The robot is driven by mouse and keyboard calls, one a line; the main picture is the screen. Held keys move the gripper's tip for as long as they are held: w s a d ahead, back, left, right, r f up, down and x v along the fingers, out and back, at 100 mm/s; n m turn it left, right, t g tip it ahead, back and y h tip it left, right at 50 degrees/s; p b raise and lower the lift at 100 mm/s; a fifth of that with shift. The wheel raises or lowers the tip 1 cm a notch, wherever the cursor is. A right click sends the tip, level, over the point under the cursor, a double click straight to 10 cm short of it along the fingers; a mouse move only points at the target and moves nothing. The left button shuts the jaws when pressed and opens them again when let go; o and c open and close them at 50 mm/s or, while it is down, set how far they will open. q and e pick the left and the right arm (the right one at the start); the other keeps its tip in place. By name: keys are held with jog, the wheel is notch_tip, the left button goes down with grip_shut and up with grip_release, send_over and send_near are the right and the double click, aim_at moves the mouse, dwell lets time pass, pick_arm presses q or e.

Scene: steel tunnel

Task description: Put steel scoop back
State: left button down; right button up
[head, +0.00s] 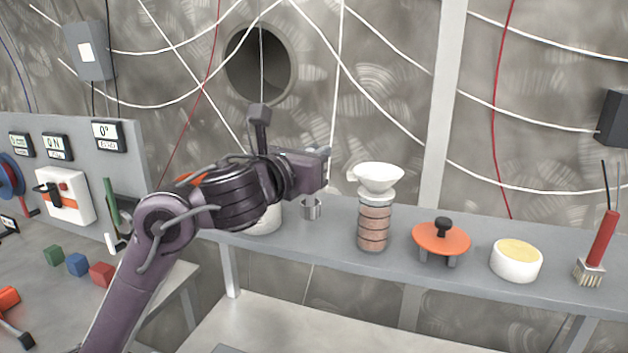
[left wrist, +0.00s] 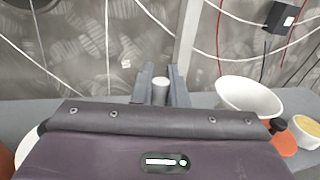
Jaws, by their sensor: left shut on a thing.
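My left gripper (head: 324,158) is over the grey shelf, left of the white bowl. It is shut on the steel scoop, whose small shiny cup (head: 311,208) shows just below the fingers, close to the shelf; I cannot tell whether it touches. In the left wrist view the pale round end of the scoop's handle (left wrist: 160,90) stands between the two fingers (left wrist: 160,84). The rest of the handle is mostly hidden. My right gripper is in neither view.
On the shelf (head: 480,285) are a white bowl (head: 378,177) on a ringed copper-coloured column (head: 373,228), an orange lid (head: 441,238), a white pot with yellow contents (head: 516,260) and a red-handled brush (head: 602,240). A white pot (head: 265,222) is partly behind my arm.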

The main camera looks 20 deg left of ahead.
pick_arm(q)
jog(key=shift+f+b, duration=0.4)
jog(key=shift+f, duration=1.5)
jog(key=shift+f, duration=0.15)
jog(key=c, duration=1.5)
grip_release()
jog(key=shift+o, duration=0.2)
jog(key=shift+r, duration=0.3)
jog(key=v, duration=1.2)
